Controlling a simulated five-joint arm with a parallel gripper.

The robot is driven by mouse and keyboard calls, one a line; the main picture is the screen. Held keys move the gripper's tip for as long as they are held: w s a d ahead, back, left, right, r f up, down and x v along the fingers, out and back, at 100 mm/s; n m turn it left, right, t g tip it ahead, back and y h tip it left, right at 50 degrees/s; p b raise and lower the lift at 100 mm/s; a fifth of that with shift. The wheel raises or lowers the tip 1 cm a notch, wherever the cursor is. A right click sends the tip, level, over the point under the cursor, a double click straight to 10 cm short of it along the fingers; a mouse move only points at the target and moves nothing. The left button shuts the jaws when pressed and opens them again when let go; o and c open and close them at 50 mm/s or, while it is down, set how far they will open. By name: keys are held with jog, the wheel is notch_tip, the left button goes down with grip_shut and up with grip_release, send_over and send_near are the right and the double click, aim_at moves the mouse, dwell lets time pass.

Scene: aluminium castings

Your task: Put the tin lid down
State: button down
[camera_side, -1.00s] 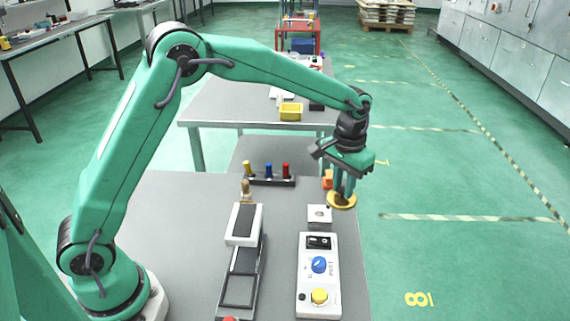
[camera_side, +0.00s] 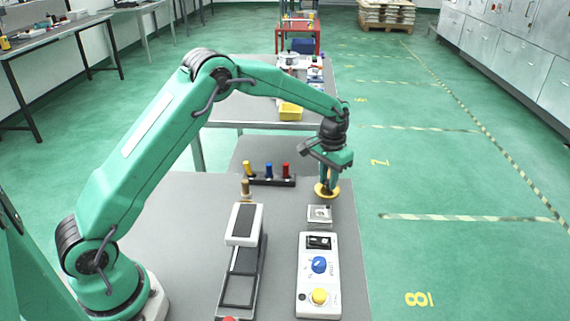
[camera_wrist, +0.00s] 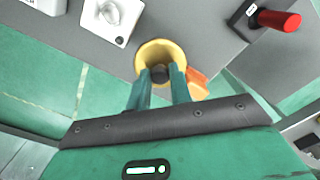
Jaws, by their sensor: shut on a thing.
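The tin lid is a gold-yellow round disc (camera_side: 320,191) with a dark knob in its middle. My gripper (camera_side: 327,181) is shut on it from above and holds it roughly level, near the right edge of the grey table. In the wrist view the lid (camera_wrist: 148,51) shows at the fingertips, with the knob between the two fingers (camera_wrist: 160,78). I cannot tell whether its underside touches the table.
An orange piece (camera_wrist: 198,84) lies close beside the lid. A small white box with a knob (camera_side: 319,216) and a control panel (camera_side: 331,285) are nearer the camera. A peg rack (camera_side: 271,182) stands to the left. The table edge is close on the right.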

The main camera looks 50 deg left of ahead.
aim_at(327, 189)
jog(key=shift+f, duration=2.05)
jog(key=shift+f, duration=0.15)
jog(key=c, duration=1.3)
grip_release()
jog(key=shift+o, duration=0.2)
notch_tip(327, 189, up, 11)
jog(key=shift+r, duration=0.7)
